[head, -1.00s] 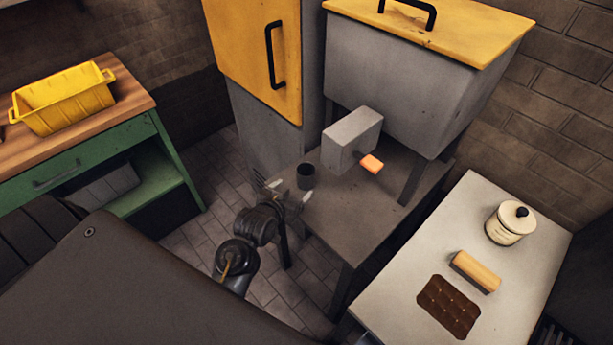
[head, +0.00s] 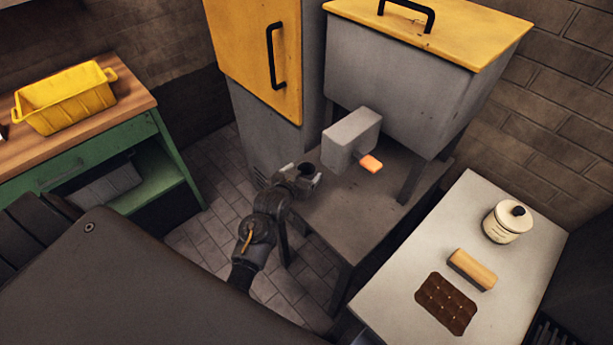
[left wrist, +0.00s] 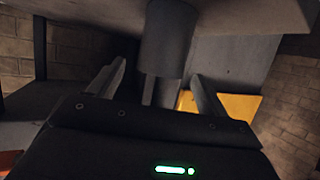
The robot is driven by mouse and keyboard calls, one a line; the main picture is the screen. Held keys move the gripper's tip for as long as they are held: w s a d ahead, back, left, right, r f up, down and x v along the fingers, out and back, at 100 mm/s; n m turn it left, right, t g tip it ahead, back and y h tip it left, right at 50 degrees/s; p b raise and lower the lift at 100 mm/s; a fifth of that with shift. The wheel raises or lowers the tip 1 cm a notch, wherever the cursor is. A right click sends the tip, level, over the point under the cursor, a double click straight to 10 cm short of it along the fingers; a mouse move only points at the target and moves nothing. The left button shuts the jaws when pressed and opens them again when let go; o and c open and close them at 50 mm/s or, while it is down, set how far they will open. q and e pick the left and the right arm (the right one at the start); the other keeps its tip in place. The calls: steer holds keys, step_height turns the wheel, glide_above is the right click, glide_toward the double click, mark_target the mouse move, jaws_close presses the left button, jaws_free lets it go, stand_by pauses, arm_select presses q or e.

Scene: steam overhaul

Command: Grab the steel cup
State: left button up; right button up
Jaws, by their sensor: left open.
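The steel cup (head: 307,168) is a small dark grey cylinder on the low grey metal table, beside the grey box with the orange lever. My left gripper (head: 302,176) is open right at the cup, and hides part of it in the head view. In the left wrist view, the cup (left wrist: 168,40) shows large and upside down, just beyond and between the two spread fingers of my left gripper (left wrist: 158,70). I cannot tell whether a finger touches it. My right gripper is in neither view.
The grey box (head: 350,138) with its orange lever (head: 370,163) stands close right of the cup. A grey hopper with a yellow lid (head: 450,30) rises behind. A yellow-door cabinet (head: 250,60) stands behind left. A pale table (head: 400,270) is at right.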

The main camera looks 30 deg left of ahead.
mark_target(310, 166)
arm_select(q)
steer(key=x, duration=0.3)
steer(key=shift+w+f, duration=0.1)
steer(key=shift+w, duration=0.05)
steer(key=c, duration=1.1)
steer(key=shift+r, duration=0.6)
steer(key=s+r+b, duration=0.2)
steer(key=s+r, duration=1)
steer(key=s, duration=0.2)
steer(key=shift+a, duration=0.15)
